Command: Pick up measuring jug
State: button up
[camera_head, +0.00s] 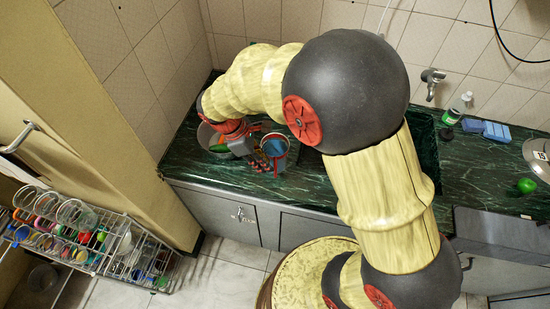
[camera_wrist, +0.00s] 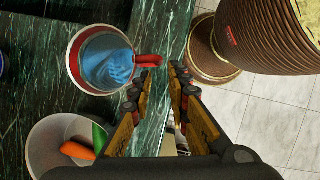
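The measuring jug (camera_wrist: 102,58) stands upright on the green marble counter, with a red rim, a red handle (camera_wrist: 148,61) and blue inside. It also shows in the head view (camera_head: 275,147), partly hidden by my gripper. My gripper (camera_wrist: 165,66) is open, its two fingers apart with nothing clearly held between them. The handle points towards the fingertips and lies at the left finger's tip. I cannot tell whether they touch. In the head view my gripper (camera_head: 260,158) is beside the jug, low over the counter.
A pale bowl (camera_wrist: 45,130) with an orange and a green item is left of the gripper. The counter edge runs close by, with tiled floor (camera_wrist: 272,125) beyond. A metal pot (camera_head: 537,158), a bottle (camera_head: 458,108) and blue sponges (camera_head: 487,129) are at the right.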

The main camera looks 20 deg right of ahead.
aim_at(275, 175)
jog(key=b+x, duration=0.2)
jog(key=x, duration=0.7)
jog(key=shift+d+f+b, duration=0.1)
jog(key=shift+f+b, duration=0.05)
jog(key=shift+b, duration=0.15)
jog(key=c, duration=0.3)
grip_shut()
